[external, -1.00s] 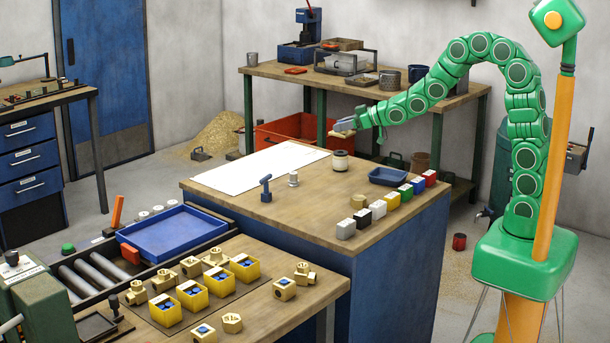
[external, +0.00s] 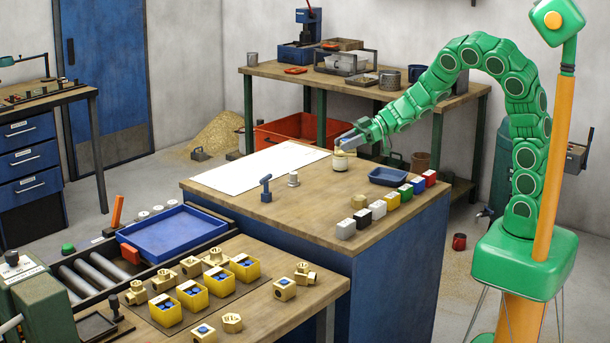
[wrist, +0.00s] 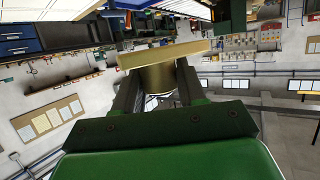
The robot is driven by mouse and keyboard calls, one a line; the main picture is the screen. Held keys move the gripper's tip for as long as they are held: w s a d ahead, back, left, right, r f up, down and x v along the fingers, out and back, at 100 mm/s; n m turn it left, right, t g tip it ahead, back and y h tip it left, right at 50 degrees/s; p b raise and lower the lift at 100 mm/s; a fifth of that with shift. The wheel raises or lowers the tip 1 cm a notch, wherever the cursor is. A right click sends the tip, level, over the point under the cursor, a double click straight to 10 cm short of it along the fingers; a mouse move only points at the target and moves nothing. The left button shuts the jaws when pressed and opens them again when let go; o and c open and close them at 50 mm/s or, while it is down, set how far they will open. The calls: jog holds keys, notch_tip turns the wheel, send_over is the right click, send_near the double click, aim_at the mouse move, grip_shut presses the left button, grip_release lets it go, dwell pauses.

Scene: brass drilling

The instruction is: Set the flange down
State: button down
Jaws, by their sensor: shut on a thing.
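My gripper (external: 352,141) is shut on the flange, low over the back right part of the wooden workbench top (external: 240,205). In the wrist view the flange (wrist: 165,54) is a brass-coloured disc with a round hub between the two fingers (wrist: 158,88). In the external view the gripper tip is right by the top of a small pale jar-like container (external: 340,164). The flange is small and partly hidden there, and I cannot tell whether it touches the container.
A white sheet (external: 260,167) lies left of the gripper. A blue tray (external: 388,176) and a row of coloured blocks (external: 378,209) stand to the right and front. A blue clamp-like tool (external: 266,188) and a small metal piece (external: 293,179) stand nearer the middle.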

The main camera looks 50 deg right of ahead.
aim_at(350, 153)
jog(key=shift+n+g+y, duration=0.3)
jog(key=shift+n+g, duration=0.4)
jog(key=shift+g, duration=0.1)
jog(key=s+f, duration=0.1)
jog(key=s+a+f, duration=0.1)
jog(key=s, duration=0.1)
jog(key=shift+s+a, duration=0.1)
jog(key=shift+s, duration=0.1)
jog(key=shift+w+a+f, duration=0.9)
jog(key=shift+w+f, duration=0.8)
jog(key=shift+w, duration=0.4)
jog(key=shift+w+a+f, duration=0.95)
jog(key=shift+w+f, duration=0.75)
jog(key=shift+w, duration=0.45)
jog(key=shift+w+a+f, duration=0.9)
jog(key=shift+w+f, duration=0.8)
jog(key=shift+w, duration=0.4)
jog(key=shift+f, duration=1.4)
jog(key=shift+f, duration=0.4)
